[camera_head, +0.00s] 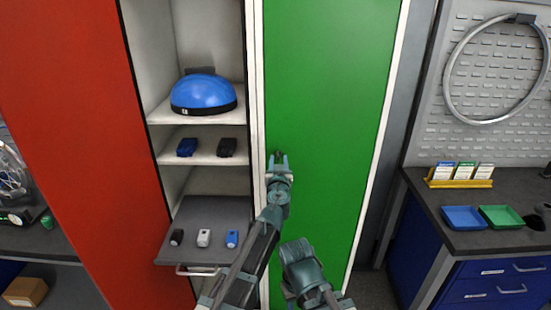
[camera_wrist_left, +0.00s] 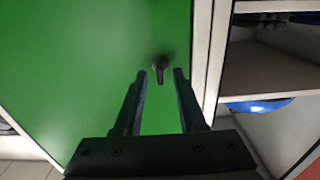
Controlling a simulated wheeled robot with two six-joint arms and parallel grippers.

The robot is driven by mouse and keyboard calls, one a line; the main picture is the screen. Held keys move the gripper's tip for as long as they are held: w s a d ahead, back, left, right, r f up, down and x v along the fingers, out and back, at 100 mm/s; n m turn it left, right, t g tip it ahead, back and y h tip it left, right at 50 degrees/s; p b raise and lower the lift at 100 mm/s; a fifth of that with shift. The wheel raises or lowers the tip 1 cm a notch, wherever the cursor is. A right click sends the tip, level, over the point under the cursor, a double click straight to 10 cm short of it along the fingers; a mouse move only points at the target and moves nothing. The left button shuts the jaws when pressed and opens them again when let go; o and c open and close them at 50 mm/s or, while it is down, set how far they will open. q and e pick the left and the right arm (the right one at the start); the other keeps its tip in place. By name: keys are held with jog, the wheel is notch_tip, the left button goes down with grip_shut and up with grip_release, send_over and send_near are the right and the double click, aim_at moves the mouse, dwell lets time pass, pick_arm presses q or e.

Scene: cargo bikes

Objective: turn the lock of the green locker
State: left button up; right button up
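The green locker door (camera_head: 325,90) is closed and fills the middle of the head view. Its lock, a small dark knob with a short lever (camera_wrist_left: 160,68), sits near the door's edge in the left wrist view, its lever pointing down toward the gripper there. In the head view the lock is mostly hidden at my fingertips. My left gripper (camera_head: 278,162) is open at the door's left edge. In the left wrist view its two fingers (camera_wrist_left: 159,74) stand on either side of the lock, with gaps between. My right arm shows low in the head view; no right fingers are visible.
An open locker left of the green door holds a blue helmet (camera_head: 203,93) and small devices. Its pulled-out tray (camera_head: 190,248) juts out beside my left arm. A red door (camera_head: 75,130) stands farther left. A workbench (camera_head: 455,235) with blue and green trays is at right.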

pick_arm(q)
jog(key=shift+w, duration=0.65)
grip_shut()
